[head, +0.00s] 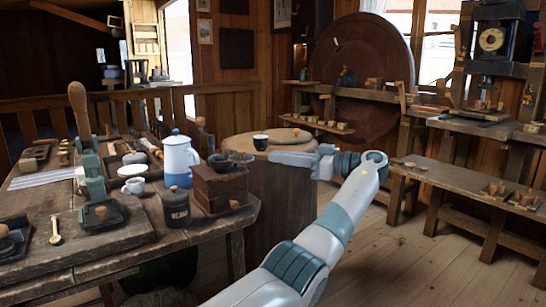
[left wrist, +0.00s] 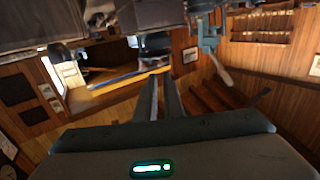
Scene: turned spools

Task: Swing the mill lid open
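The mill (head: 222,190) is a brown wooden box with a small drawer knob, on the right end of the workbench. Dark round metal parts sit on its top, and a crank rises behind them. I cannot tell clearly which part is the lid or how far it is open. My left gripper (head: 274,156) points left, just right of the mill's top, apart from it in the picture. In the left wrist view its two fingers (left wrist: 160,85) stand close together with a narrow gap and nothing visible between them. My right gripper is not in view.
A blue-and-white pot (head: 178,160) and a dark labelled jar (head: 176,208) stand left of the mill. A teal press (head: 92,175) with a wooden handle stands farther left. A dark cup (head: 260,142) stands on the round block behind the gripper.

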